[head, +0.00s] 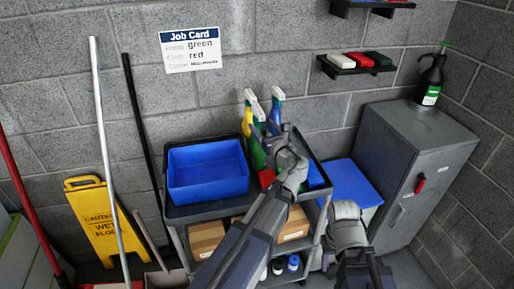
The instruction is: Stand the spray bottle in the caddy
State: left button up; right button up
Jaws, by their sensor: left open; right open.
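Several spray bottles stand close together at the back of the cart's top: a yellow one (247,121), a blue one (275,112) and a green one (257,150). I cannot make out a caddy's walls around them; my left arm hides much of that area. My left gripper (280,138) is open, just right of the green bottle; whether it touches a bottle is unclear. My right gripper (345,210) is open and lower, in front of the blue-lidded bin, apart from the bottles.
A blue tub (208,171) fills the cart's left side. Cardboard boxes (207,236) sit below. A blue-lidded bin (352,181) and grey cabinet (415,150) with a dark bottle (431,80) stand right. A job card (190,50) and a cloth shelf (357,67) are on the wall.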

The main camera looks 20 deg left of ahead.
pick_arm(q)
jog(key=shift+x, duration=3)
jog(key=shift+d+f, duration=0.15)
grip_shut()
